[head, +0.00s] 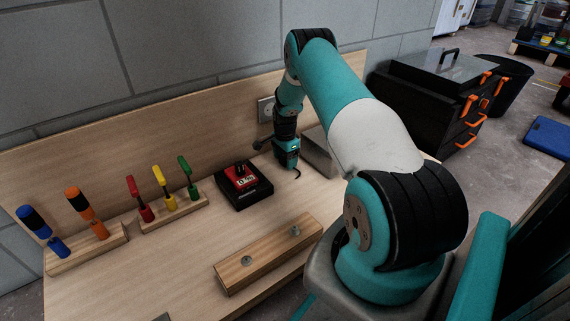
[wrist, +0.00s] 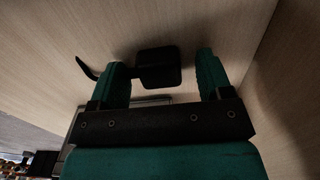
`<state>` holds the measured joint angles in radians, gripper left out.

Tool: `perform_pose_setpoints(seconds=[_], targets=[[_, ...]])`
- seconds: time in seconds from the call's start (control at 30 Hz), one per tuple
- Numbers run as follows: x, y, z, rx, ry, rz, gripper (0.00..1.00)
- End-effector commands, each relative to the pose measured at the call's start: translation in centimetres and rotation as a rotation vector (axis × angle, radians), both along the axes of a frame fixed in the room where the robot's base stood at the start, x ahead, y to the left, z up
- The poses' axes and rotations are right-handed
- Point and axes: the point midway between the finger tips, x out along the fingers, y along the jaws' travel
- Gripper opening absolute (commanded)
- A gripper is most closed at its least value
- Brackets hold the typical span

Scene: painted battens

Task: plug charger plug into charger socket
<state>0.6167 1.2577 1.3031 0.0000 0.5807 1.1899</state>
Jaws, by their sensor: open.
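The black charger plug (wrist: 160,68) lies on the wooden bench top; in the wrist view its square body shows between my two green fingertips. Its short cable passes by the left finger and its curved end shows beyond. In the head view the plug (head: 260,144) is a small dark shape just left of my gripper (head: 287,163). My gripper (wrist: 164,66) is open, low over the bench, with visible gaps beside the plug body. The charger socket (head: 265,109) is a pale plate on the upright back panel, behind and left of my gripper, partly hidden by my wrist.
A black box with a red display (head: 243,184) stands left of my gripper. A grey block (head: 321,151) is close on its right. Wooden racks with coloured tools (head: 88,250) stand at left, and a wooden batten (head: 268,256) with two metal studs lies in front.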

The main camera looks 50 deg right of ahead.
Motion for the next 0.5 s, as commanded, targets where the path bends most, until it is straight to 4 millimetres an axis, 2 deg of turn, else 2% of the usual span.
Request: perform_pose_setpoints(seconds=[0.1,0.3,0.33,0.5], targets=[[0.00,0.00,0.03,0.000,0.000,0.000,0.72],[-0.01,0.00,0.03,0.000,0.000,0.000,0.26],[-0.01,0.00,0.02,0.000,0.000,0.000,0.21],[0.00,0.00,0.04,0.000,0.000,0.000,0.21]])
